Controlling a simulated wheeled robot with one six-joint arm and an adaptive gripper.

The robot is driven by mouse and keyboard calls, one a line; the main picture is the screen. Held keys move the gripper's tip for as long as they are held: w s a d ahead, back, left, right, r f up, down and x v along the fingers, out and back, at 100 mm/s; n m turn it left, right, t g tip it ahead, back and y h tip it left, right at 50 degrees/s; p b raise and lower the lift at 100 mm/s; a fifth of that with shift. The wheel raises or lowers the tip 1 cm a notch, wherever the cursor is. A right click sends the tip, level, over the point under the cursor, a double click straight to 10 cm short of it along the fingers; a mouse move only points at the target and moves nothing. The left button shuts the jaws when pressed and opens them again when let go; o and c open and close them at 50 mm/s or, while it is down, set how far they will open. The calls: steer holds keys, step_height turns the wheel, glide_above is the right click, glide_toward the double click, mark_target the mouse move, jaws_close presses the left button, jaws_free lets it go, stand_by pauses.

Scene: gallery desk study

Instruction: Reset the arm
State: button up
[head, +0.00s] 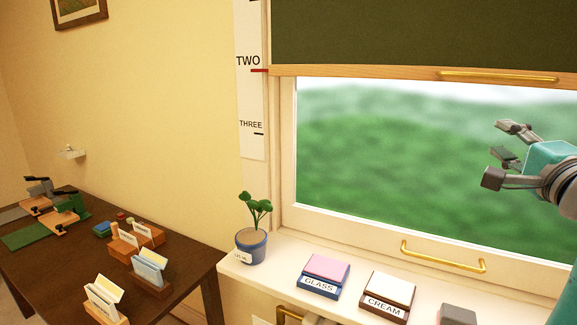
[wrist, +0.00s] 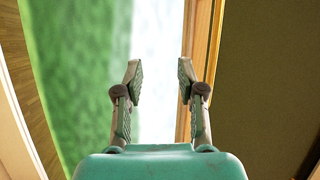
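My gripper (head: 507,143) is at the right of the head view, raised in front of the window and above the sill. It points left in that view. In the wrist view my gripper (wrist: 159,75) has its two fingers apart with nothing between them. Past the fingertips the wrist view shows the blurred green and white of the window and its wooden blind bar (wrist: 197,65). My gripper touches nothing that I can see.
The sill (head: 262,279) holds a potted plant (head: 251,246), a GLASS pad holder (head: 323,277), a CREAM one (head: 388,294) and a grey block (head: 458,315). A dark desk (head: 60,270) with card holders stands left. A dark blind (head: 420,35) covers the window top. Brass handle (head: 442,257) below.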

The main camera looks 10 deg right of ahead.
steer(key=w+a+f+n+g, duration=0.1)
steer(key=a+f, duration=0.2)
steer(key=f, duration=0.8)
steer(key=a+f+n, duration=0.2)
steer(key=f, duration=1)
steer(key=s+a+f+n, duration=0.1)
steer(key=s+a+f, duration=0.2)
steer(key=f, duration=0.3)
steer(key=s+a+f+n+g, duration=0.1)
steer(key=s+a+f, duration=0.15)
steer(key=f, duration=0.25)
steer(key=s+a+f+n, duration=0.1)
steer(key=s+a+f, duration=0.2)
steer(key=f, duration=0.3)
steer(key=s+a+f+n+g+y, duration=0.1)
steer(key=s+a+f+n, duration=0.25)
steer(key=s+f, duration=0.4)
steer(key=s+a+f+n+y, duration=0.1)
steer(key=s+a+n, duration=0.1)
steer(key=s, duration=0.6)
steer(key=s+a+f+n+g+y, duration=0.1)
steer(key=s+n, duration=0.3)
steer(key=s, duration=0.5)
steer(key=s+a+f+n, duration=0.1)
steer(key=s+a+n, duration=0.2)
steer(key=s, duration=0.6)
steer(key=shift+s+a+f+g+y, duration=0.25)
steer(key=shift+a+f+g+y, duration=0.05)
steer(key=shift+a+y, duration=0.1)
